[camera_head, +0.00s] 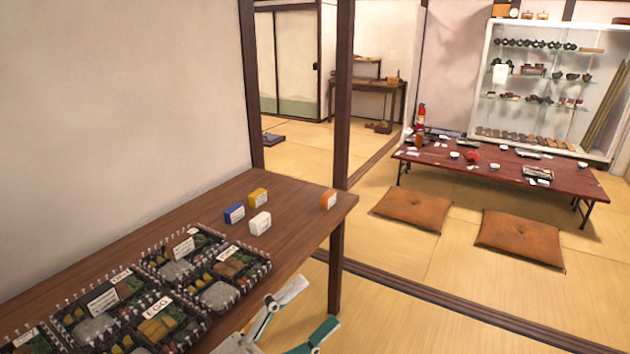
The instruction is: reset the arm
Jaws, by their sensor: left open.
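My left gripper (308,312) shows at the bottom centre, beside the front edge of the brown wooden table (300,234). Its two fingers are spread apart with nothing between them, and tatami floor shows behind the gap. Most of my left arm is out of the picture. My right gripper is not in view.
Black bento boxes (150,318) with labels fill the table's near left part. A wooden post (343,90) rises behind. A low red table (500,172) and cushions (412,208) lie right.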

